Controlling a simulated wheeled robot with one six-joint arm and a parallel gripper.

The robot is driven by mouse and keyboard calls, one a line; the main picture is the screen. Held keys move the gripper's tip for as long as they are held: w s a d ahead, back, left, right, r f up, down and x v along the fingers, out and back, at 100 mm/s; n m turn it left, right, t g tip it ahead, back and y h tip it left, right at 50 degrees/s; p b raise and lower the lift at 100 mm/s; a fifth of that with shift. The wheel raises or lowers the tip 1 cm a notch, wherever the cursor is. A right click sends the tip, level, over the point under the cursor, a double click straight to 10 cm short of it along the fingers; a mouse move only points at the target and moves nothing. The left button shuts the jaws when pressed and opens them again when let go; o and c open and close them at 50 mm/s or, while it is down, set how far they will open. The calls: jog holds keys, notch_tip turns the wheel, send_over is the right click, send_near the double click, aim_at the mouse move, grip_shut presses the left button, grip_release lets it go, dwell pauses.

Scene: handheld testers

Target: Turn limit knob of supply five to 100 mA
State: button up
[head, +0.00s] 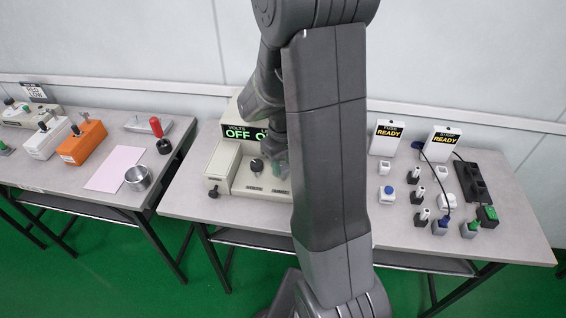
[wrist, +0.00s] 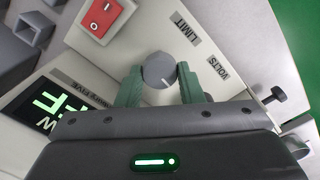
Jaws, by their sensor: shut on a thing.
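Supply five (head: 222,160) is a cream box on the right-hand table. Its green displays read OFF; the right one is partly hidden by my arm. My gripper (wrist: 160,85) is shut on this knob, one green finger on each side. In the head view my gripper is mostly hidden behind my arm. The dark volts knob (head: 257,165) shows left of it.
A red rocker switch (wrist: 102,18) is close to the held knob. Several small testers and two READY signs (head: 386,137) stand right of my arm. The left table (head: 75,190) holds other devices.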

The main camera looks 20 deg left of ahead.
aim_at(283, 166)
jog(key=n, duration=0.7)
jog(key=shift+r, duration=0.1)
dwell(0.5)
jog(key=shift+a, duration=0.1)
jog(key=o, duration=1)
notch_tip(283, 166, up, 14)
jog(key=p, duration=0.1)
jog(key=shift+f, duration=0.2)
